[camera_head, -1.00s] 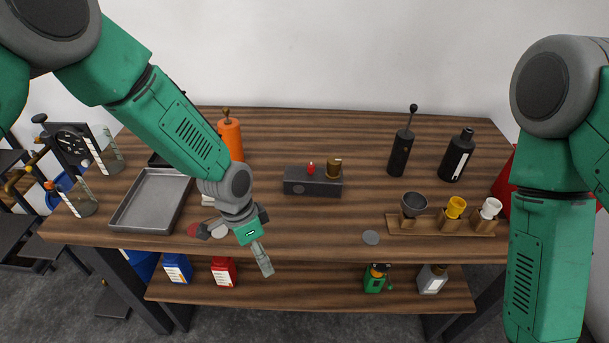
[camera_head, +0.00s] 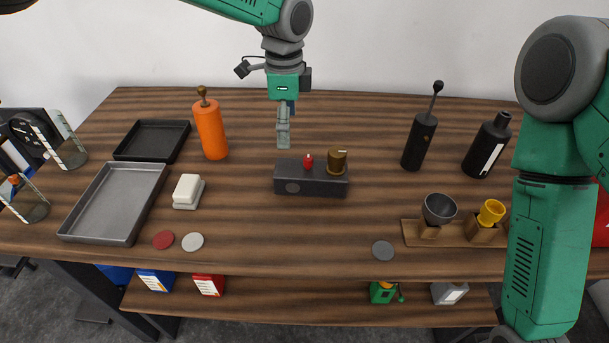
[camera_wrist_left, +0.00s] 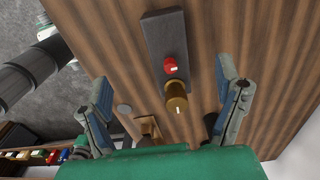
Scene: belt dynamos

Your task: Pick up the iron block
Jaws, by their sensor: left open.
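A dark grey block (camera_head: 300,186), apparently the iron block, lies on the wooden table (camera_head: 340,235). A small red piece (camera_head: 308,161) and a brown, brass-coloured cylinder (camera_head: 337,162) stand on its top. My left gripper (camera_head: 283,145) is behind and slightly left of the block in the head view, pointing down and holding nothing. In the left wrist view its open fingers (camera_wrist_left: 163,70) are spread wide, with the block (camera_wrist_left: 165,38) seen between and beyond them. Its height above the table is hard to tell. My right gripper is out of view.
An orange bottle (camera_head: 211,132), white block (camera_head: 188,190) and metal tray (camera_head: 113,205) stand to the left. A black bottle (camera_head: 420,140) and a cup rack (camera_head: 450,233) are to the right. Table space in front of the block is clear.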

